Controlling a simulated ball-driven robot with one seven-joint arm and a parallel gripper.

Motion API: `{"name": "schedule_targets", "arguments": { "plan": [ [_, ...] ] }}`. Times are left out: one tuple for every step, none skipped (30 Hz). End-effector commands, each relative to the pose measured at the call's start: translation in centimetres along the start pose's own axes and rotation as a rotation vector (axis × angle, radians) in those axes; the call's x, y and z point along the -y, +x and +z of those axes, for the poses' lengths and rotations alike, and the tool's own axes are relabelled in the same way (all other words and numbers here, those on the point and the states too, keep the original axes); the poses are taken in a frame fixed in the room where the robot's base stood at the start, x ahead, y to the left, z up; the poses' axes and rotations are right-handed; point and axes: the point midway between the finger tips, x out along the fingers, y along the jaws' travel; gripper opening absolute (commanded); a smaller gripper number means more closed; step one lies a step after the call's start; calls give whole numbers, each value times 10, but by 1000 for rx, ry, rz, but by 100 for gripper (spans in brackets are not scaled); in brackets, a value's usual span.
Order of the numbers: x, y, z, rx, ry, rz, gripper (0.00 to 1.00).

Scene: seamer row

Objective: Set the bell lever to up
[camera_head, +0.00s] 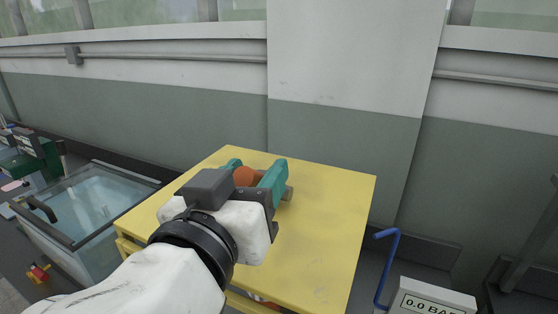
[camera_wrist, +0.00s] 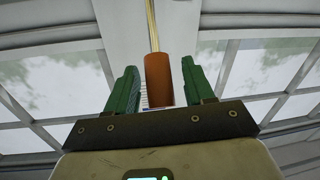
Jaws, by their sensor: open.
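My gripper (camera_head: 259,180) has teal fingers and is open over the yellow table. A blue bent lever (camera_head: 385,262) rises at the lower right beside a pale box (camera_head: 432,298) reading "0.0 BA", cut off. No label shows which thing is the bell lever. My gripper is well left of the blue lever.
The yellow table (camera_head: 335,215) is mostly bare. A glass-lidded tank (camera_head: 95,207) stands left, with a red-and-yellow knob (camera_head: 38,273) on its front. A thin yellow rod or cord (camera_wrist: 152,25) runs above the cylinder. The wall (camera_head: 345,130) closes off the back.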

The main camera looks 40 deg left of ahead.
Motion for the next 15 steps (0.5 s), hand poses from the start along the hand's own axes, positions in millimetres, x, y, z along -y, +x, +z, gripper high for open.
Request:
{"name": "schedule_targets", "arguments": {
  "plan": [
    [0, 5, -1, 0, 0, 0, 53],
    [0, 8, -1, 0, 0, 0, 53],
    [0, 10, -1, 0, 1, 0, 53],
    [0, 12, 0, 1, 1, 0, 53],
    [0, 13, 0, 0, 2, -1, 53],
    [0, 14, 0, 0, 2, -1, 53],
    [0, 15, 0, 0, 2, -1, 53],
    [0, 15, 0, 0, 2, -1, 53],
    [0, 15, 0, 0, 2, -1, 53],
    [0, 15, 0, 0, 2, -1, 53],
    [0, 15, 0, 0, 2, -1, 53],
    [0, 15, 0, 0, 2, -1, 53],
    [0, 15, 0, 0, 2, -1, 53],
    [0, 15, 0, 0, 2, -1, 53],
    [0, 15, 0, 0, 2, -1, 50]
  ]
}}
